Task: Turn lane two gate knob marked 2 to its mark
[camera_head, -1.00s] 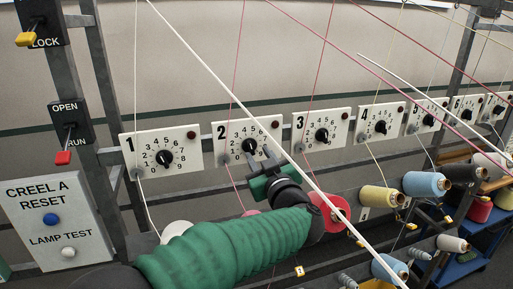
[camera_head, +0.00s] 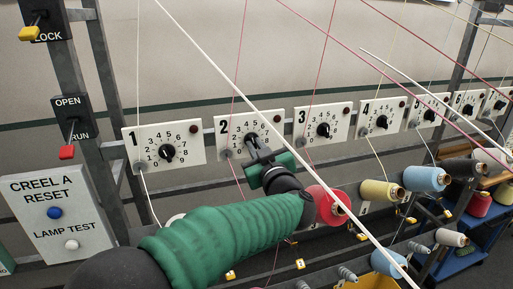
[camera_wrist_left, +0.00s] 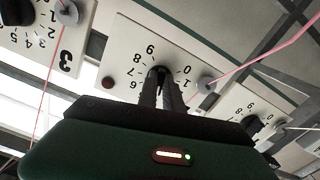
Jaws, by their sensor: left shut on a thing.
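The lane two knob (camera_head: 250,140) is a black knob on a white dial plate marked 2 (camera_head: 226,147), with printed numbers around it and a dark red lamp at its upper right. My left gripper (camera_head: 252,146) reaches up to it from below and its fingers are shut on it. In the left wrist view, the two dark fingers (camera_wrist_left: 161,86) meet the knob (camera_wrist_left: 158,72) at the plate's middle, and the fingers and gripper body cover part of the dial. The knob's pointer is hidden, so its setting cannot be read. My right gripper is out of view.
Similar dials stand either side: the lane one knob (camera_head: 167,152) and lane three knob (camera_head: 323,130). A white yarn (camera_head: 215,67) crosses in front diagonally. A red spool (camera_head: 328,206) sits just right of my wrist. A reset box (camera_head: 50,190) stands at left.

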